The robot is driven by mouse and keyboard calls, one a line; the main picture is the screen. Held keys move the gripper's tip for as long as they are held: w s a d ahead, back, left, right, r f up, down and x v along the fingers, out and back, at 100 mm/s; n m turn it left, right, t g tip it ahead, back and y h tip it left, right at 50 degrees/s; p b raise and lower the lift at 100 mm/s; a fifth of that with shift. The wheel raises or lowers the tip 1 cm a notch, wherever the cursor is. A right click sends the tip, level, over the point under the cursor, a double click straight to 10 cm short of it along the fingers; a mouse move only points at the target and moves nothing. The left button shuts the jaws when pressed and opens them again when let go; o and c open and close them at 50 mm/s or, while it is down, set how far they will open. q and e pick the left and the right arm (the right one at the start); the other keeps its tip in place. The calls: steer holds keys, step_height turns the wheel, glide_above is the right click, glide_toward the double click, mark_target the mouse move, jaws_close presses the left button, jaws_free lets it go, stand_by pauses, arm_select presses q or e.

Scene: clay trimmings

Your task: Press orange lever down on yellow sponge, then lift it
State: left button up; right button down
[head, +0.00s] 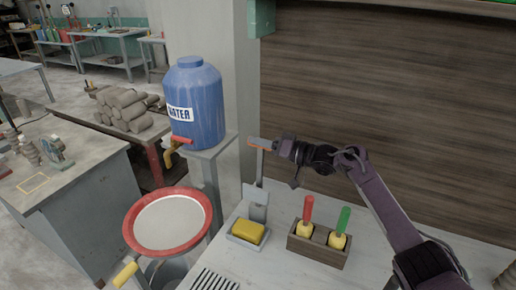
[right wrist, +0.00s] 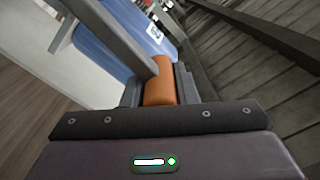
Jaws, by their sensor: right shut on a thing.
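The orange lever (head: 254,146) is high beside the wall, at the top of a thin grey post (head: 260,166). My right gripper (head: 262,145) is shut on it. In the right wrist view the orange lever (right wrist: 160,84) sits between the fingers, which partly hide it. The yellow sponge (head: 248,231) lies in a small grey tray (head: 232,239) on the grey worktop, well below the lever. A grey plate (head: 256,206) stands just behind the sponge. My left gripper is not in view.
A wooden block (head: 318,254) with red-handled and green-handled tools stands right of the sponge, under my right arm. A blue water barrel (head: 195,105) with a tap is on a stand at left. A red-rimmed basin (head: 130,222) is lower left.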

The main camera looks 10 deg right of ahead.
steer(key=shift+f, duration=0.3)
steer(key=c, duration=1.5)
jaws_free()
steer(key=o, duration=0.3)
steer(key=shift+w+d, duration=0.1)
steer(key=shift+w, duration=0.1)
steer(key=shift+o, duration=0.2)
steer(key=shift+r, duration=0.1)
steer(key=b+v, duration=0.2)
steer(key=v, duration=0.5)
steer(key=shift+s+d, duration=0.25)
steer(key=shift+d, duration=0.05)
